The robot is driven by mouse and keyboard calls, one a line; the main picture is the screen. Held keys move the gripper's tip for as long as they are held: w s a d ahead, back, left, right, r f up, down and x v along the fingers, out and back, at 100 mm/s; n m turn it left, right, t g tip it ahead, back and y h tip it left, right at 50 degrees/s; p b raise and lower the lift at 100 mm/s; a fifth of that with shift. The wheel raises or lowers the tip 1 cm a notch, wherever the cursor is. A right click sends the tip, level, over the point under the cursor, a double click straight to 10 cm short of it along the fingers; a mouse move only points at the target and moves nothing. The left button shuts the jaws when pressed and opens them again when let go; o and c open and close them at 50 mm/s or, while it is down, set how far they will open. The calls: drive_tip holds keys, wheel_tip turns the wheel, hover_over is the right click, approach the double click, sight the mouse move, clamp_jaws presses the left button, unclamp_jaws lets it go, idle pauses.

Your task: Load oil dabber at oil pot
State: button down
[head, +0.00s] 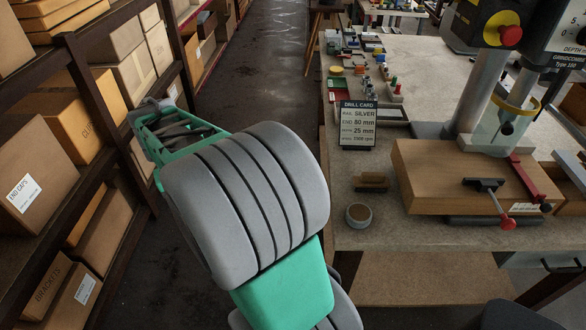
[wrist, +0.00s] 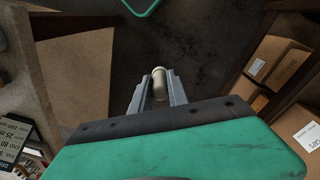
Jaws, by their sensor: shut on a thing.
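My gripper (wrist: 158,86) is shut on a small pale cylinder with a rounded end, likely the oil dabber (wrist: 159,80), in the wrist view. It is held over the dark aisle floor, clear of the table. In the head view my green and grey arm reaches up and left toward the shelf; the jaws and the held piece cannot be made out there. A small round pot with a brownish top, likely the oil pot (head: 359,215), stands on the near left of the workbench, right of my arm and well apart from the gripper.
The workbench (head: 430,236) carries a brown block (head: 371,181), the drill card (head: 358,125) and a drill press with a wooden block (head: 440,180) and clamps. Shelves with cardboard boxes (head: 33,185) line the left, close to my arm. The aisle floor (head: 265,75) is clear.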

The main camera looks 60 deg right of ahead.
drive_tip(key=s+d+r+m+g+h+p, duration=0.1)
drive_tip(key=s+d+r+m+p, duration=0.15)
drive_tip(key=s+d+m, duration=1)
drive_tip(key=s+d+m+g+p, duration=0.1)
drive_tip(key=s+d, duration=0.5)
drive_tip(key=s, duration=0.4)
drive_tip(key=s+d+m+g+p, duration=0.1)
drive_tip(key=s+d+m, duration=0.1)
drive_tip(key=s+d, duration=0.6)
drive_tip(key=shift+n, duration=0.35)
drive_tip(key=f+b, duration=0.1)
drive_tip(key=a+f+b, duration=0.1)
drive_tip(key=f, duration=0.1)
drive_tip(key=f+b, duration=0.2)
drive_tip(key=shift+s+a+f, duration=0.1)
drive_tip(key=shift+s+a, duration=0.15)
drive_tip(key=shift+s, duration=0.15)
drive_tip(key=shift+f+b, duration=0.55)
drive_tip(key=shift+f, duration=0.1)
wheel_tip(320, 180, up, 7)
drive_tip(key=p, duration=0.5)
